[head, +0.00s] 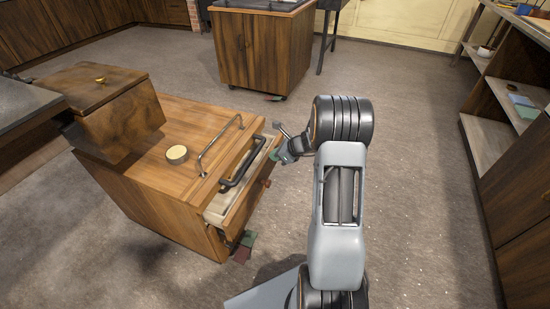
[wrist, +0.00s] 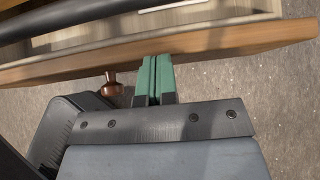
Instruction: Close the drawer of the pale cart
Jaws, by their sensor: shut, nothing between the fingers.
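The pale cart (head: 150,190) is a light wooden box on the left in the head view. Its drawer (head: 252,200) stands partly out on the side facing my arm, with its pale inside showing. The wrist view shows the drawer's wooden front edge (wrist: 230,40) and a brown knob (wrist: 112,86) below it. My gripper (head: 279,156) is shut and empty, at the outer side of the drawer front near its far end. Its green fingertips (wrist: 154,75) meet the drawer front in the wrist view; whether they press on it I cannot tell.
A dark bar handle (head: 243,165) sits above the drawer opening. A metal rail (head: 218,145) and a round tin (head: 177,154) are on the cart top. A darker wooden box (head: 115,115) stands at its left. Another cabinet (head: 262,50) stands behind. The floor at right is clear.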

